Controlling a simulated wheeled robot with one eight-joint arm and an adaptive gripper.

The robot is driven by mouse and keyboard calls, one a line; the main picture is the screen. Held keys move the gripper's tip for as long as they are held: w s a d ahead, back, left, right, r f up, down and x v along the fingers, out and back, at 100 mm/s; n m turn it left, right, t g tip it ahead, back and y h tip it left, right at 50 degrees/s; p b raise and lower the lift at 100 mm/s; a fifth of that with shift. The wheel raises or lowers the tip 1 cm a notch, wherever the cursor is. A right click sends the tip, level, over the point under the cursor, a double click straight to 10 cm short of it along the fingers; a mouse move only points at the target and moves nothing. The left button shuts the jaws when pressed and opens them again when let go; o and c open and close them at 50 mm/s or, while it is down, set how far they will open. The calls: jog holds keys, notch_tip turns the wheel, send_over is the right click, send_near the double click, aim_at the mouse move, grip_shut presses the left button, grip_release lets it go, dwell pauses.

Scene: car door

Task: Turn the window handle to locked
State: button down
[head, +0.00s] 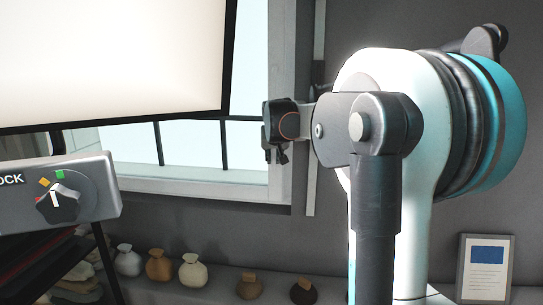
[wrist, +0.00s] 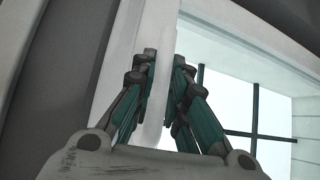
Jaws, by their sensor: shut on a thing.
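In the wrist view my gripper (wrist: 165,58) has its teal and dark fingers on both sides of a pale upright bar (wrist: 157,100), closed on it. The bar looks like the window handle, standing roughly upright, but its pivot is not clear. In the head view my gripper (head: 276,130) is at the right side of the window frame (head: 282,90). There the handle itself is hidden or too small to make out, so its lock position cannot be told.
A large pale panel (head: 110,60) fills the upper left. A grey box with a dial (head: 62,196) and partly cut lettering "OCK" is at the left. Several small sacks (head: 160,266) line the ledge below. A framed picture (head: 485,268) stands at the lower right.

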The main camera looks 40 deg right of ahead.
dwell(0.5)
jog(key=c, duration=1.6)
grip_release()
jog(key=shift+o, duration=0.2)
jog(key=v, duration=1.2)
